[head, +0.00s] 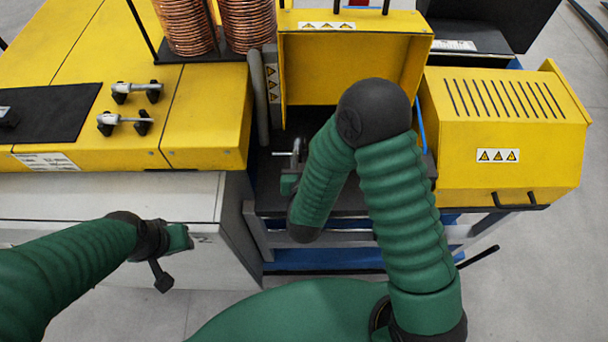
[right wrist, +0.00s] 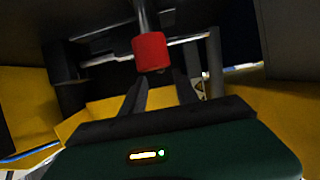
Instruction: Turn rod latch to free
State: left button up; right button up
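In the right wrist view a metal rod with a red cylindrical end (right wrist: 150,52) hangs just beyond my right gripper (right wrist: 160,80). The gripper's two dark fingers are apart, with nothing seen clasped between them. A thin silver bar (right wrist: 188,41) runs crosswise behind the red end. In the head view my right gripper (head: 288,183) is inside the dark bay of the yellow machine, near a small silver rod (head: 296,151); my arm hides part of the bay. My left gripper (head: 172,240) is in front of the white cabinet, away from the rods; its finger opening is unclear.
Two silver handles with black knobs (head: 124,121) lie on the yellow left housing (head: 205,100). Copper coils (head: 185,25) stand behind. A raised yellow cover (head: 350,62) is above the bay, and a slotted yellow box (head: 505,125) is at right. Grey floor lies in front.

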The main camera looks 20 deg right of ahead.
jog(key=v, duration=0.5)
jog(key=shift+s+a+r, duration=0.15)
jog(key=shift+s+r, duration=0.05)
jog(key=shift+s, duration=0.05)
jog(key=p+v, duration=0.4)
jog(key=p, duration=0.2)
jog(key=shift+s+a, duration=0.1)
jog(key=shift+s, duration=0.3)
